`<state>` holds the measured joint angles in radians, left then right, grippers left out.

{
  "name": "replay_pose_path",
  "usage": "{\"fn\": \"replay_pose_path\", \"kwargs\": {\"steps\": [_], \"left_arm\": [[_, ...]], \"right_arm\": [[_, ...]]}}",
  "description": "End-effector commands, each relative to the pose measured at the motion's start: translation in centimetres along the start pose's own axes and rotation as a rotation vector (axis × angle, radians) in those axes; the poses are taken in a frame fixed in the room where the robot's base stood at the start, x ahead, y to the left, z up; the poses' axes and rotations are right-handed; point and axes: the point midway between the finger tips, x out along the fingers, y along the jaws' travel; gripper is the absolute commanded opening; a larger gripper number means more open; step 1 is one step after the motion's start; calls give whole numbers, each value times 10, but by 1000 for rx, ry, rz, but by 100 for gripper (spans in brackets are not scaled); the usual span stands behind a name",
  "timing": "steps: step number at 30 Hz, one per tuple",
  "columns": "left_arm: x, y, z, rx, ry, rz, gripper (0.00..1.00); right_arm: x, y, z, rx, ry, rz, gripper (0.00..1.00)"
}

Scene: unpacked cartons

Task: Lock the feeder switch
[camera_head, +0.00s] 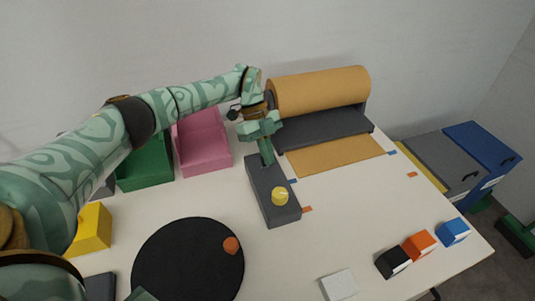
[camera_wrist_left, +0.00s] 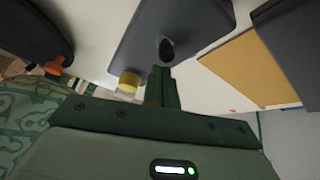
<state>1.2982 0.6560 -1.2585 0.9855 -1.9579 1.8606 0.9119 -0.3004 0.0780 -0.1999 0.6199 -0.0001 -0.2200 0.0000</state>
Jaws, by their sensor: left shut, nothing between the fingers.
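My left gripper (camera_head: 267,160) is shut and empty, fingers pointing down at the far end of the box. In the wrist view its fingertips (camera_wrist_left: 162,75) are close to the black oval part; I cannot tell if they touch.
A brown paper roll (camera_head: 320,90) on a grey base (camera_head: 325,129) stands behind the box. Pink (camera_head: 203,142) and green (camera_head: 145,165) bins are left. A black disc (camera_head: 185,265) lies in front. Small blocks (camera_head: 421,242) stand right. The table's middle right is clear.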

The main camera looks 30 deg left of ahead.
Motion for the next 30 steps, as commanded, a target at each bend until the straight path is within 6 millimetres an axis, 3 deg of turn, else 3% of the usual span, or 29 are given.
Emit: {"fn": "replay_pose_path", "kwargs": {"steps": [6,20,26,30], "left_arm": [[-11,1,-6,1,-1,-1,0],[-15,1,-6,0,-2,0,0],[-47,0,-6,-1,-4,-4,0],[-81,0,-6,-2,-3,-4,0]], "right_arm": [[-8,2,-3,-1,7,4,36],[-9,4,-2,-1,7,6,36],[-12,4,-3,-1,9,7,36],[-14,4,-4,-1,11,7,36]]}}
